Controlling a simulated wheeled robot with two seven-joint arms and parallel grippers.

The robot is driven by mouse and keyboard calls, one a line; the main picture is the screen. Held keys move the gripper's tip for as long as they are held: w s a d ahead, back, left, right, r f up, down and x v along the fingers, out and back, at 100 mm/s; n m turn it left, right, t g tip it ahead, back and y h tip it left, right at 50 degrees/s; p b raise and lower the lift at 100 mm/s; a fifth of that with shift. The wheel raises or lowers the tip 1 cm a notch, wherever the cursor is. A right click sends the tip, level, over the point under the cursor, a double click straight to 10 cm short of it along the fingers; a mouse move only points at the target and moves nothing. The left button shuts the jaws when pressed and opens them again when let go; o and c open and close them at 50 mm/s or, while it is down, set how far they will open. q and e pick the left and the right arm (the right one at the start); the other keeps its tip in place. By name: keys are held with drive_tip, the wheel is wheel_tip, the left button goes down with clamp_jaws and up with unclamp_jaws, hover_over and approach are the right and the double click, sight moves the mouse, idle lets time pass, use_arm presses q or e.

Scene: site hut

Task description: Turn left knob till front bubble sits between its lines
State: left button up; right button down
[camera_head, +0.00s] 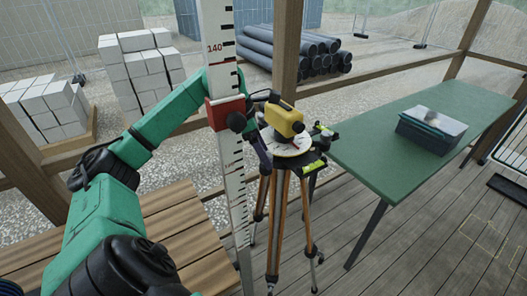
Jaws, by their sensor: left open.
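A yellow levelling instrument (283,119) sits on a pale round plate (287,145) on a wooden-legged tripod (281,215). A lime-green vial (313,164) is at the plate's front edge. My left arm reaches in from the left and passes behind the staff. My left gripper (262,98) is open, dark and small beside the instrument's left side. I cannot tell whether it touches anything. The left knob is not clearly visible. My right gripper is out of view.
A white measuring staff (219,32) with a red clamp (227,112) stands upright just left of the tripod, partly across my arm. A green table (376,155) with a grey case (430,131) is at right. A slatted bench (185,225) is at left. Floor at front right is clear.

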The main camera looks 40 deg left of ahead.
use_arm(q)
drive_tip(key=shift+c, duration=0.9)
clamp_jaws()
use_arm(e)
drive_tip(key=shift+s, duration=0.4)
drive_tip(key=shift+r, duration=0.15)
